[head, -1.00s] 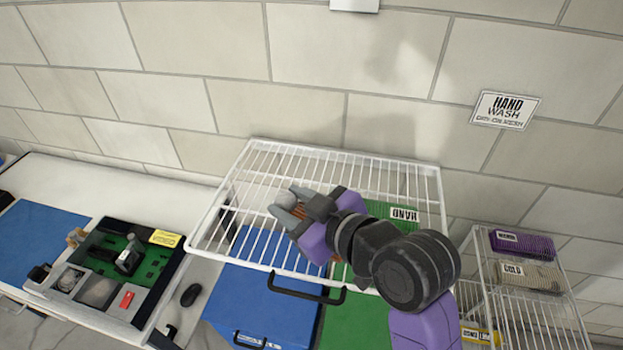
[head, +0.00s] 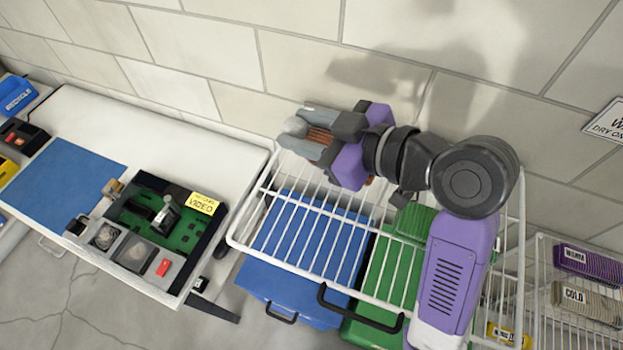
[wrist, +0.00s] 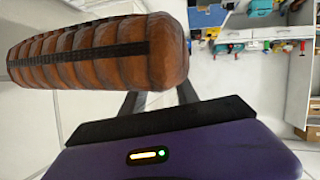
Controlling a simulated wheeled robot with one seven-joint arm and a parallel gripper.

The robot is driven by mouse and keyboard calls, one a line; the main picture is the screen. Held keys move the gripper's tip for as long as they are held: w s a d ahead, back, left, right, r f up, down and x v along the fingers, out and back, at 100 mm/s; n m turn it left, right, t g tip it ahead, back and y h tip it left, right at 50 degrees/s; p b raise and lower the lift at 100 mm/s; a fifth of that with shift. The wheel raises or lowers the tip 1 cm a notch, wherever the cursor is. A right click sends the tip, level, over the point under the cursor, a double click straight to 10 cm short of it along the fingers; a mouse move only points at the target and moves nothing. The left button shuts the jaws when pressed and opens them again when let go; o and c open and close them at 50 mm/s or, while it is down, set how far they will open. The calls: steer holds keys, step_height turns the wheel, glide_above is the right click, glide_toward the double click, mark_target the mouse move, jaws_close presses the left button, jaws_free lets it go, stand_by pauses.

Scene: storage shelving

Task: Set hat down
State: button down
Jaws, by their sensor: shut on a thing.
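My gripper (head: 296,127) is shut on a brown ribbed thing (head: 320,134), partly hidden by the fingers. A rounded grey part shows at the fingertips. In the wrist view the held thing (wrist: 95,52) is a thick, orange-brown, rounded roll with a dark band along it, lying across the fingers. I see no other thing that looks like a hat, and cannot tell from its shape that this is one. My gripper is over the back left part of the white wire rack (head: 249,215), near the wall; its exact height is unclear.
Blue (head: 295,292) and green (head: 372,335) lidded bins stand under the rack. Left is a white table (head: 120,118) with a blue mat (head: 68,178) and an electronics tray (head: 160,222). A wire shelf (head: 547,290) on the right holds labelled items. The rack's wires look bare.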

steer(key=b, duration=0.1)
glide_above(305, 193)
step_height(305, 193, down, 11)
steer(key=shift+r, duration=0.1)
step_height(305, 193, down, 5)
steer(key=b, duration=0.3)
steer(key=shift+r+b, duration=0.15)
steer(key=shift+b, duration=0.15)
steer(key=shift+r, duration=0.1)
steer(key=c, duration=0.9)
jaws_free()
